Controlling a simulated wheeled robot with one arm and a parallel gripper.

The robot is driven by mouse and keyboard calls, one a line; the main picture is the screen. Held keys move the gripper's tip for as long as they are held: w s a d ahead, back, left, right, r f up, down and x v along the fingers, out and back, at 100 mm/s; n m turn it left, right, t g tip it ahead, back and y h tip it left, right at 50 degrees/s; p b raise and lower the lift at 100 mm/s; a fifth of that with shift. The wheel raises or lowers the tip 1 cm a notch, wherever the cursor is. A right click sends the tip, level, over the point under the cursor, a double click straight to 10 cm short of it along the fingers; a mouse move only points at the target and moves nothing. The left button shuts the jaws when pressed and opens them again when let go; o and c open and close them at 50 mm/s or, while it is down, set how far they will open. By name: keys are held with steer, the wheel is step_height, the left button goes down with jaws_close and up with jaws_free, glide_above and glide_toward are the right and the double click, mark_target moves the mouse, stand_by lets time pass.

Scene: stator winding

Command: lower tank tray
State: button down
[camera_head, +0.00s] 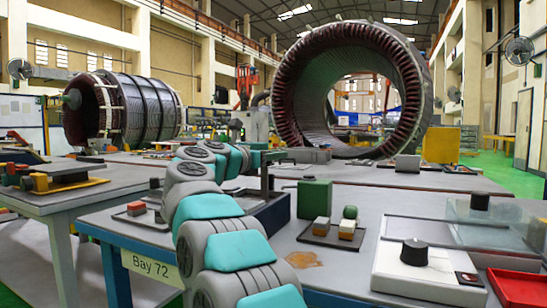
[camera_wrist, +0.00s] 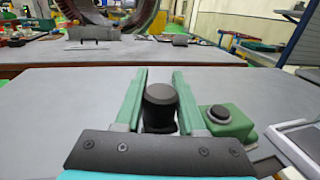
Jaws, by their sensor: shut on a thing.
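My gripper (camera_wrist: 160,74) shows in the wrist view with two green fingers, one on each side of a black knob (camera_wrist: 161,105) with a rounded top. It is shut on this knob. What lies under the knob is hidden by the gripper's dark palm. In the head view my arm reaches forward to a dark upright post (camera_head: 265,178) at a dark blue box (camera_head: 272,212), which may be the tank; my fingers are too small to make out there. A tray inside the box cannot be seen.
A green block (camera_head: 315,198) stands right of the box; a clear-walled container (camera_head: 510,235) is farther right. A white unit with a black knob (camera_head: 414,252) and a red tray (camera_head: 518,288) are nearer. The wrist view shows a green box with a black button (camera_wrist: 222,118) beside my right finger.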

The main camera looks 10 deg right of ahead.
steer(key=c, duration=0.5)
jaws_free()
steer(key=b+v, duration=0.1)
steer(key=v, duration=0.7)
steer(key=shift+d, duration=0.1)
